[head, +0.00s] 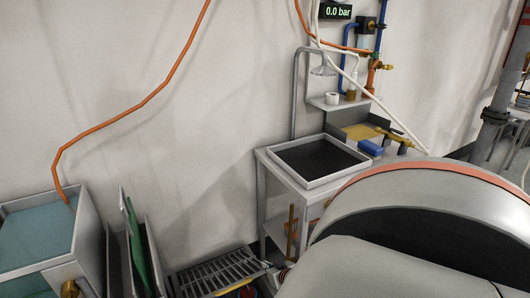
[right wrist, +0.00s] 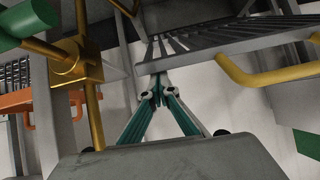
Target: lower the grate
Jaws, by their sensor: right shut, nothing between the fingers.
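The grate (head: 222,273) is a dark grey slatted panel low at the bottom of the head view, left of the white stand. Its near part is cut off by the frame edge. In the right wrist view a slatted grate (right wrist: 235,38) crosses the top right. My right gripper (right wrist: 158,94) has its fingers together and empty, with the tips just below the near bar of the slats in that picture. I cannot tell whether they touch it. In the head view my right arm covers the lower right. My left gripper is not in view.
A white stand (head: 261,205) with a black-floored tray stands right of the grate. Left of it are a bin with a green panel (head: 137,240) and a tank of bluish liquid (head: 35,235). A brass valve rod (right wrist: 92,110) is close left of my right gripper; a yellow bar (right wrist: 270,77) is right.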

